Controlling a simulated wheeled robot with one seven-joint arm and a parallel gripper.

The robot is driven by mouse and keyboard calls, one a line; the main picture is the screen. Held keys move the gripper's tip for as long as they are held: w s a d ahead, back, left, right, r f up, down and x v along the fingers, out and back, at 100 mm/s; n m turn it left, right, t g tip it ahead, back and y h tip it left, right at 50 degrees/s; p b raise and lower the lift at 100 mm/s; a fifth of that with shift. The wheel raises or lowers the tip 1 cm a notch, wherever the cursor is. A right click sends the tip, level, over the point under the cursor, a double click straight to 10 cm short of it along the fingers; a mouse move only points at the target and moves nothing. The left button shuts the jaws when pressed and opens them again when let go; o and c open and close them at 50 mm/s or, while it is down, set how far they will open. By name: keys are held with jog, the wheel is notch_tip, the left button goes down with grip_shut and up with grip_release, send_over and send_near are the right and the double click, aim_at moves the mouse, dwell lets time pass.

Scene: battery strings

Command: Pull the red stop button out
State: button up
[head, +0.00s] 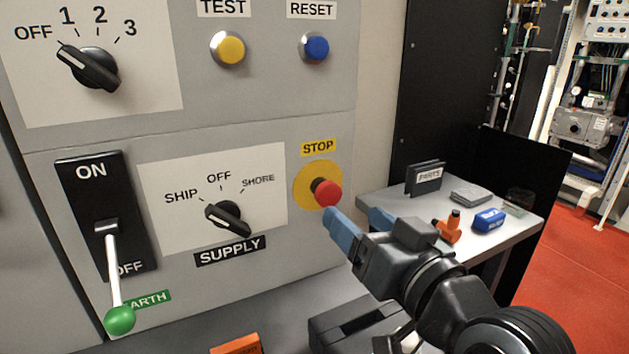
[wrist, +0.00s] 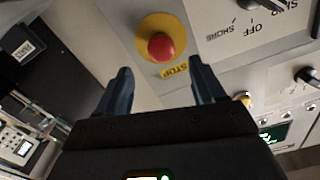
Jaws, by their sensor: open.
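The red stop button (head: 327,192) is a mushroom head on a yellow round plate (head: 309,182), below the yellow STOP label (head: 318,147) on the grey panel. My gripper (head: 357,217) is open, with blue fingers, just right of and below the button in the head view. In the wrist view the button (wrist: 161,47) shows beyond the fingertips, roughly between them sideways. The gripper (wrist: 162,78) is apart from the button and holds nothing. How far the button stands out cannot be told.
The supply switch (head: 228,217) is left of the button. A lever with a green knob (head: 119,319) sits lower left. A side table (head: 520,232) at right carries a blue box (head: 488,220), an orange tool (head: 448,229) and a PARTS holder (head: 425,178).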

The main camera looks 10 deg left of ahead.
aim_at(332, 196)
jog(key=x, duration=0.8)
jog(key=shift+w+a+p, duration=0.25)
jog(key=shift+a+p, duration=0.05)
jog(key=shift+p, duration=0.1)
jog(key=shift+r, duration=0.1)
grip_shut()
